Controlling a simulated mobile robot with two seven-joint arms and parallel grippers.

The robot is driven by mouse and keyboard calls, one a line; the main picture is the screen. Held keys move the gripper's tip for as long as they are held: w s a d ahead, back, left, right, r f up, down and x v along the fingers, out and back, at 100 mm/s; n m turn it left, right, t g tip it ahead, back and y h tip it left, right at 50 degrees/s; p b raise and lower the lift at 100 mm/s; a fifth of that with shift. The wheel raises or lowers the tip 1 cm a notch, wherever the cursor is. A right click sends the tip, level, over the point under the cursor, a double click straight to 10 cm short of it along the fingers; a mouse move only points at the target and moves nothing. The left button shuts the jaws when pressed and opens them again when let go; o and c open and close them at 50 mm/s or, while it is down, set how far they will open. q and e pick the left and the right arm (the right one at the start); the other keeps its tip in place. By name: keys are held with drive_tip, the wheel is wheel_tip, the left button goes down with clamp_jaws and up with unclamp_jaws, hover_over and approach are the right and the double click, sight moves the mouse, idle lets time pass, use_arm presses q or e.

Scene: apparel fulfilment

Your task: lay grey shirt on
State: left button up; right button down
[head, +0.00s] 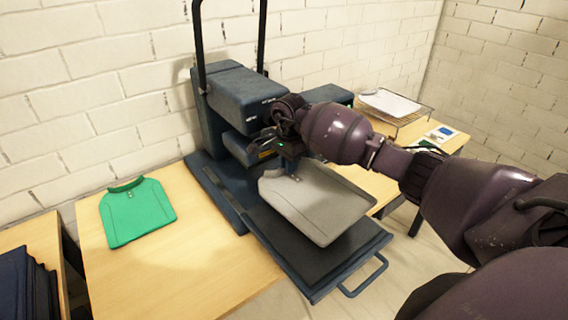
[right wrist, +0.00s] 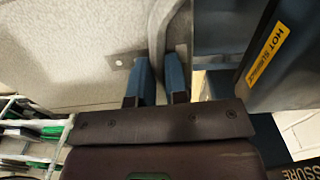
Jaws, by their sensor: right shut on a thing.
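The grey shirt (head: 315,203) is spread flat over the pulled-out black lower plate (head: 300,255) of the heat press. Its far right part reaches past the plate's edge, and I cannot tell whether its underside touches the plate. My right gripper (head: 292,172) is shut on the shirt's far edge, close to the press head. In the right wrist view the blue fingers (right wrist: 160,78) pinch a grey fold of the shirt (right wrist: 70,50). My left gripper is not in view.
The press head (head: 240,95), with a yellow hot-surface label (right wrist: 266,53), stands close beside my right gripper. A green shirt (head: 138,212) lies on the wooden table (head: 185,275). Dark folded garments (head: 25,285) sit at the lower left. A wire rack (head: 395,105) holds a white item.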

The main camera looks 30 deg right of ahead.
drive_tip(key=shift+f, duration=0.4)
drive_tip(key=shift+f+b, duration=1.3)
drive_tip(key=shift+f, duration=1.3)
drive_tip(key=shift+f+b, duration=0.85)
drive_tip(key=shift+f, duration=0.55)
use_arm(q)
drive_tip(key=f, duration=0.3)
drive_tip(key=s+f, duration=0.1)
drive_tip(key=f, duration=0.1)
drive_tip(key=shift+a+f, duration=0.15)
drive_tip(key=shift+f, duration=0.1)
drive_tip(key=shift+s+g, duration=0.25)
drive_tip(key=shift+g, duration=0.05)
use_arm(e)
drive_tip(key=c, duration=1.1)
unclamp_jaws()
drive_tip(key=shift+o, duration=0.2)
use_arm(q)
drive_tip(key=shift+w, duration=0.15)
